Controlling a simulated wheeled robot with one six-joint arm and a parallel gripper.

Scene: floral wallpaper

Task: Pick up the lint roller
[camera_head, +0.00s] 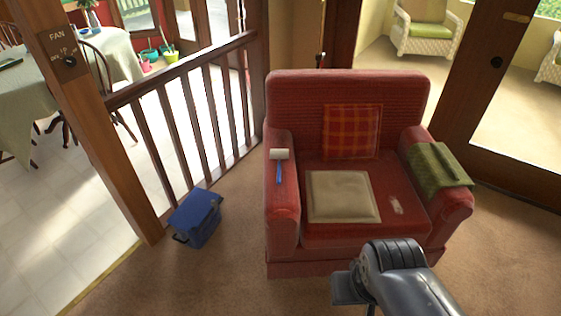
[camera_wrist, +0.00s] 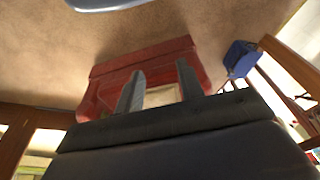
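The lint roller (camera_head: 279,173) has a white roller head and a blue handle. It lies on the left armrest of the red armchair (camera_head: 284,205) in the head view, with the white end toward the backrest. In the wrist view the armchair (camera_wrist: 150,58) appears upside down, and I cannot make out the lint roller there. My gripper (camera_wrist: 160,67) shows two grey fingers spread apart with nothing between them. It is well away from the lint roller. My grey arm is at the lower right of the head view, in front of the chair.
A beige cushion (camera_head: 342,197) lies on the seat, a plaid pillow (camera_head: 351,132) leans on the backrest, and a green cloth (camera_head: 439,166) drapes the right armrest. A blue box (camera_head: 196,218) stands on the floor by the wooden railing (camera_head: 184,70). Carpet before the chair is clear.

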